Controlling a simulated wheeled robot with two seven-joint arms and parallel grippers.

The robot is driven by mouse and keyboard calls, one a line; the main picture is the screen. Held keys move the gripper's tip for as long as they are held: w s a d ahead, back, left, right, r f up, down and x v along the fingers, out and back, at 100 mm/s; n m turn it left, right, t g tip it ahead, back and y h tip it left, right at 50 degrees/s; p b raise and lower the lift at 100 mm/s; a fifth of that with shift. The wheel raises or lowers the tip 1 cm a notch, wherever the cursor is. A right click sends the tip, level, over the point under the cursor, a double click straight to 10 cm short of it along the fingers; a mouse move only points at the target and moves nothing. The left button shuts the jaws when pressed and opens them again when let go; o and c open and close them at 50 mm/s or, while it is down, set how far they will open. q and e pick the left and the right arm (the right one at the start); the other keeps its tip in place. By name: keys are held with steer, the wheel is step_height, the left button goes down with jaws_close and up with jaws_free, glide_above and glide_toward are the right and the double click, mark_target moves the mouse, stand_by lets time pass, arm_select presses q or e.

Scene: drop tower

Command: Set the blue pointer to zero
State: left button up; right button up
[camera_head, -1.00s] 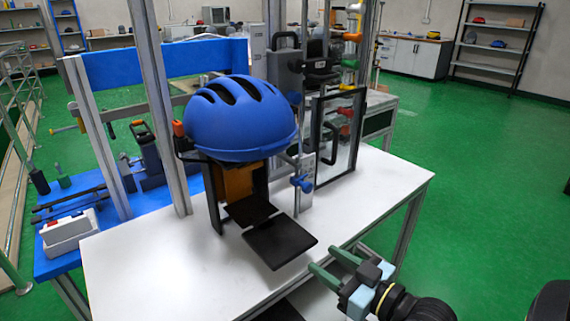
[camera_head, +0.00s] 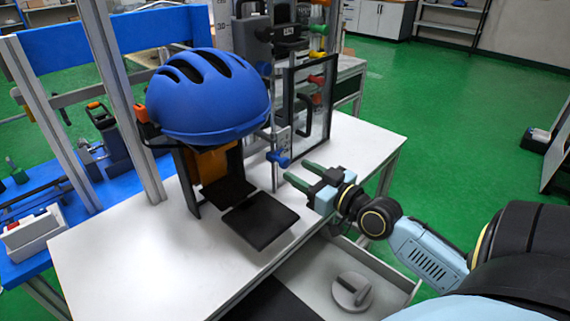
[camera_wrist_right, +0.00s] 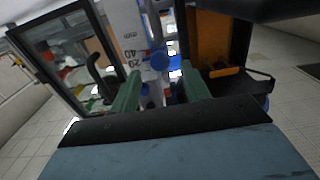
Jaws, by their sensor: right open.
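The blue pointer (camera_head: 278,158) is a small blue knob at the front of the tower, low on the upright at the right of the blue helmet. It also shows in the right wrist view (camera_wrist_right: 159,61), beside a white scale (camera_wrist_right: 129,40) with the figures 40 and 20. My right gripper (camera_head: 301,172) is open and empty, its green fingers pointing at the pointer from the right and in front. In the wrist view the pointer appears between the two fingertips (camera_wrist_right: 161,71), a little beyond them. I cannot tell the exact value set. My left gripper is not in view.
The blue helmet (camera_head: 208,98) sits over a black plate (camera_head: 260,220) on the white table (camera_head: 130,255). A framed clear door with a black handle (camera_head: 305,115) stands right of the pointer. An open drawer (camera_head: 315,272) holds a round grey object (camera_head: 351,291) below.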

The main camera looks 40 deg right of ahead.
mark_target(287, 164)
steer(key=w, duration=0.4)
steer(key=shift+w+a, duration=0.15)
steer(key=shift+w, duration=0.05)
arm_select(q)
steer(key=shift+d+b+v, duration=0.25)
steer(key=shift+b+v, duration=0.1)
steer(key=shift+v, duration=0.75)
arm_select(e)
steer(key=shift+w+a, duration=0.1)
steer(key=shift+w, duration=0.5)
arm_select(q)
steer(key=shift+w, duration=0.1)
arm_select(e)
jaws_close()
